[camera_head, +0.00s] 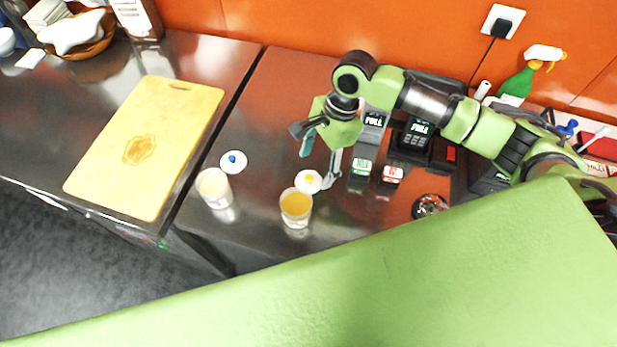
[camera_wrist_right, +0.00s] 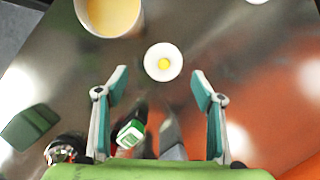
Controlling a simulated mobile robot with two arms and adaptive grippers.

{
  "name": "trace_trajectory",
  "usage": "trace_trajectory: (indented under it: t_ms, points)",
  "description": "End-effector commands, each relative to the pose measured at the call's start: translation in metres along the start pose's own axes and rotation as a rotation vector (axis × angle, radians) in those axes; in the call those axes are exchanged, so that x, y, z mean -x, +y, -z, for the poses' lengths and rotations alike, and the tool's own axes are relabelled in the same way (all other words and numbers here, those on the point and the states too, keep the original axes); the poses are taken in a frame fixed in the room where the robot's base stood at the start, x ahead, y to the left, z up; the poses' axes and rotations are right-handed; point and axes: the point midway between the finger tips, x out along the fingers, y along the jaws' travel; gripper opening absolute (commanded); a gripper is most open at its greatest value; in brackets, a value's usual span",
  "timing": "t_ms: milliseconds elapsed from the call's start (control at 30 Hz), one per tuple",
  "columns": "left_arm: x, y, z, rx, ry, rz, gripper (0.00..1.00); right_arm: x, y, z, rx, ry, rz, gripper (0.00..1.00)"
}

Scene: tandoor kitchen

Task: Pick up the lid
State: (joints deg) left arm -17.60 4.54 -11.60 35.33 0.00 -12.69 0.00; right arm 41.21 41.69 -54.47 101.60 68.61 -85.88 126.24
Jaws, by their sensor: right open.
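A small white round lid with a yellow knob (camera_head: 308,181) lies on the steel counter beside a cup of yellow liquid (camera_head: 296,208). A second white lid with a blue knob (camera_head: 233,162) lies farther left, near a cup with pale contents (camera_head: 213,188). My right gripper (camera_head: 318,163) is open and empty, pointing down by the yellow-knobbed lid. In the right wrist view that lid (camera_wrist_right: 163,62) is centred just past the gap between the open fingertips (camera_wrist_right: 159,84). My left gripper is not in view.
A yellow cutting board (camera_head: 147,147) lies at left. Small green (camera_head: 361,168) and red (camera_head: 392,175) boxes, a card terminal (camera_head: 414,138) and a dark round dish (camera_head: 429,206) stand right of the gripper. Counter between the two lids is clear.

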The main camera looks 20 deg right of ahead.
Motion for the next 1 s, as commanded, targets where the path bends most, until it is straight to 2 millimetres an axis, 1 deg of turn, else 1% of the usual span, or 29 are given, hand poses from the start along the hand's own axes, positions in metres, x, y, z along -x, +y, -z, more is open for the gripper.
trace_trajectory:
  t_ms: [33, 100, 200, 267, 300, 400, 533, 667, 700, 767, 800, 833, 1000]
  points:
    - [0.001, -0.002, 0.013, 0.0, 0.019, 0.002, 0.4, -0.003, 0.0, 0.0, -0.001, 0.0, -0.001, 0.62]
    - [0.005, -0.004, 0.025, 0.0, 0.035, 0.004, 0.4, -0.008, -0.001, 0.0, 0.0, 0.001, -0.004, 0.62]
    - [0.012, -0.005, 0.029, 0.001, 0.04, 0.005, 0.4, -0.022, -0.005, 0.001, -0.002, 0.0, -0.005, 0.62]
    - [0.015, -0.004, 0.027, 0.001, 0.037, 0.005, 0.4, -0.03, -0.007, 0.002, -0.001, 0.001, -0.004, 0.62]
    - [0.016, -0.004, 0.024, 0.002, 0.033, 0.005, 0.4, -0.037, -0.006, 0.002, 0.0, 0.001, -0.005, 0.62]
    - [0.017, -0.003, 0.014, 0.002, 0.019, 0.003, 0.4, -0.048, -0.006, 0.002, 0.001, 0.0, -0.003, 0.62]
    - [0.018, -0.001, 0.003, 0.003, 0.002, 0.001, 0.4, -0.053, -0.007, 0.003, 0.001, 0.001, 0.0, 0.62]
    - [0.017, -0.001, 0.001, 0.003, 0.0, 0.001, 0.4, -0.054, -0.007, 0.003, 0.001, 0.001, 0.0, 0.62]
    - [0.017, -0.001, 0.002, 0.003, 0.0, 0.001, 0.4, -0.053, -0.007, 0.003, 0.001, 0.001, 0.0, 0.59]
    - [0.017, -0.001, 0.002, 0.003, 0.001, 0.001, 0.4, -0.053, -0.007, 0.003, 0.001, 0.001, 0.0, 0.44]
    - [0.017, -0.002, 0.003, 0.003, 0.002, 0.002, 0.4, -0.053, -0.007, 0.003, 0.001, 0.001, -0.001, 0.33]
    - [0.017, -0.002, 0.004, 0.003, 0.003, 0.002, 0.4, -0.053, -0.007, 0.003, 0.001, 0.001, -0.001, 0.29]
    - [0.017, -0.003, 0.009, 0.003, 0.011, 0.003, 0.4, -0.053, -0.006, 0.003, 0.001, 0.001, -0.001, 0.28]
